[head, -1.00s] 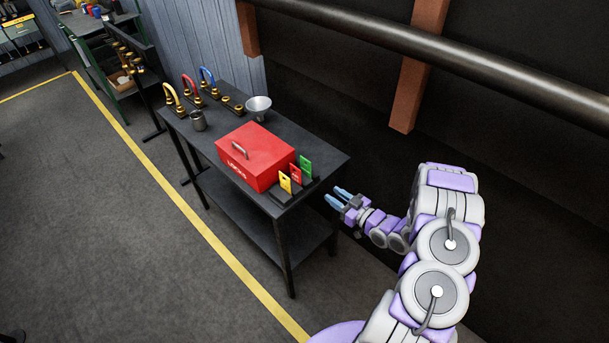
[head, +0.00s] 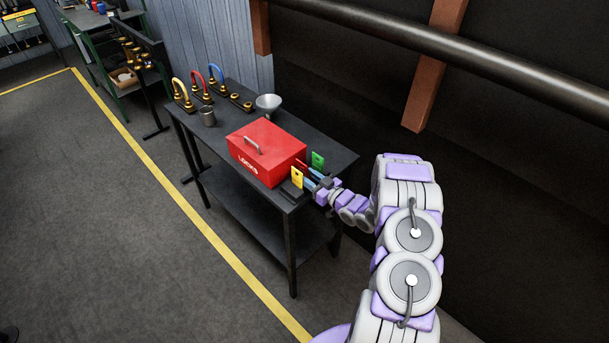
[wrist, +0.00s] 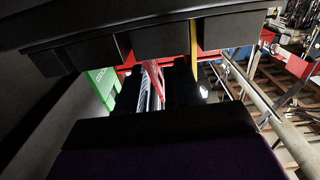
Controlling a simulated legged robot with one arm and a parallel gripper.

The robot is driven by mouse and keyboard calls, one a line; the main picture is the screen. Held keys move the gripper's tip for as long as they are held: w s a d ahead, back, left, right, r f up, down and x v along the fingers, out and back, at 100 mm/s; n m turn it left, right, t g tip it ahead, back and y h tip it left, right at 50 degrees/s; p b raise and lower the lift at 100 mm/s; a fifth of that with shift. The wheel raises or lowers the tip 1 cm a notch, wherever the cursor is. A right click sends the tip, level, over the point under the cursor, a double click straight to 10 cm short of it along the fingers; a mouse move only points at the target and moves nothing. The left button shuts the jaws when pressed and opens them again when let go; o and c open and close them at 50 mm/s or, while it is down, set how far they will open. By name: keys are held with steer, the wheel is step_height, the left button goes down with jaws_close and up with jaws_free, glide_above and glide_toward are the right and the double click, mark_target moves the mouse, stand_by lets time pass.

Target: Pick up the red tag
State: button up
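The red tag (head: 302,164) stands in a dark holder at the table's right end, between a yellow tag (head: 297,177) and a green tag (head: 318,159). In the wrist view the red tag (wrist: 154,76) shows in the gap between the two dark fingers of my gripper (wrist: 153,95). The fingers look apart, with space beside the tag. The green tag (wrist: 103,84) is outside the left finger, and the yellow tag (wrist: 193,42) is to the right.
A red lock box (head: 267,152) stands just left of the tags on the dark table (head: 335,157). A thick pipe (head: 430,48) runs along the wall.

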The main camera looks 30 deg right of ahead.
mark_target(305, 171)
steer(key=shift+w+a, duration=0.15)
steer(key=shift+w, duration=0.1)
steer(key=w+d, duration=0.1)
steer(key=w, duration=0.1)
steer(key=w+d+b, duration=0.1)
steer(key=w, duration=0.1)
steer(key=shift+d+f, duration=0.2)
steer(key=shift+w+a, duration=0.1)
steer(key=shift+w, duration=0.05)
steer(key=a, duration=0.3)
steer(key=shift+r, duration=0.25)
steer(key=shift+c, duration=0.3)
steer(key=shift+a, duration=0.15)
steer(key=shift+c, duration=1.4)
steer(key=shift+d+f, duration=0.15)
steer(key=shift+d, duration=1.15)
jaws_close()
steer(key=shift+a, duration=0.8)
steer(key=shift+d, duration=0.1)
